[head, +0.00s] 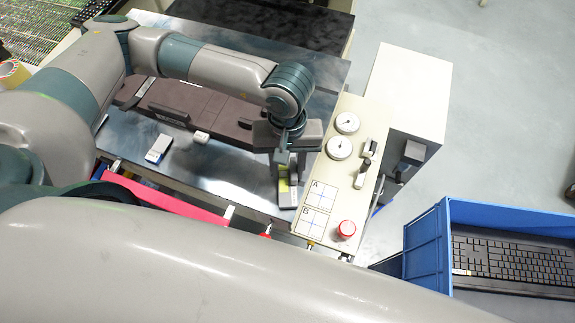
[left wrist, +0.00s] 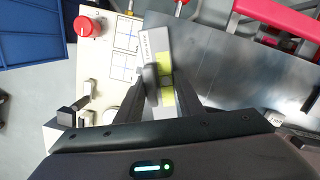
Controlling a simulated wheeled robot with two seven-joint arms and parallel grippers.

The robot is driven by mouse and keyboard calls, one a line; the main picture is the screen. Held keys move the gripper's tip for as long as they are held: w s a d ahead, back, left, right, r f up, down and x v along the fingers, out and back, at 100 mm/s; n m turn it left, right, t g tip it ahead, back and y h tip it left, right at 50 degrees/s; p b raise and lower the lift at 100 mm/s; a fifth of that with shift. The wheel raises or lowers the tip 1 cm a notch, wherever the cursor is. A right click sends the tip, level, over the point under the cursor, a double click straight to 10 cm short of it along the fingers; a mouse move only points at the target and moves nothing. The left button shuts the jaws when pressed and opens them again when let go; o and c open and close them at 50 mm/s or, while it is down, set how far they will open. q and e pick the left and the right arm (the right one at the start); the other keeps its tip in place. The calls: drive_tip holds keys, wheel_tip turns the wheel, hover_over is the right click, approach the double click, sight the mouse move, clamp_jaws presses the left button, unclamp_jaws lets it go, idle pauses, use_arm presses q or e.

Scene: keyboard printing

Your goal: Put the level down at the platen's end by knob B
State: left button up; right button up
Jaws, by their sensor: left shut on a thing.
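The level (head: 287,199) is a light grey bar with yellow-green parts, near the right end of the shiny metal platen (head: 235,185), beside the control panel. It also shows in the left wrist view (left wrist: 156,43), lying along the panel's edge. My left gripper (head: 290,172) is shut on the level from above, with its fingers on either side of the yellow-green part. I cannot tell whether the level touches the platen or hangs just above it. The panel's B square (head: 314,222) is close to the level's near end. My right gripper is not in view.
A white-and-blue block (head: 158,149) and a small white block (head: 201,137) lie on the platen to the left. A blue crate (head: 427,247) holding a keyboard stands at lower right.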

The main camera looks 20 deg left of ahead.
sight(288, 170)
use_arm(q)
drive_tip(key=shift+f, duration=0.1)
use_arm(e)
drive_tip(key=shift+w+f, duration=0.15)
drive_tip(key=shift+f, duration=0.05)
use_arm(q)
drive_tip(key=o, duration=1.1)
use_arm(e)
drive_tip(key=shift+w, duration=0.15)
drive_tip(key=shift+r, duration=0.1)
use_arm(q)
drive_tip(key=shift+r, duration=0.25)
drive_tip(key=r+b, duration=0.1)
drive_tip(key=r, duration=0.3)
drive_tip(key=w+r+b, duration=0.1)
drive_tip(key=r, duration=0.2)
drive_tip(key=r+b, duration=0.1)
drive_tip(key=r, duration=0.3)
drive_tip(key=shift+w+a+r, duration=0.15)
drive_tip(key=shift+a+r, duration=0.1)
drive_tip(key=shift+r, duration=0.1)
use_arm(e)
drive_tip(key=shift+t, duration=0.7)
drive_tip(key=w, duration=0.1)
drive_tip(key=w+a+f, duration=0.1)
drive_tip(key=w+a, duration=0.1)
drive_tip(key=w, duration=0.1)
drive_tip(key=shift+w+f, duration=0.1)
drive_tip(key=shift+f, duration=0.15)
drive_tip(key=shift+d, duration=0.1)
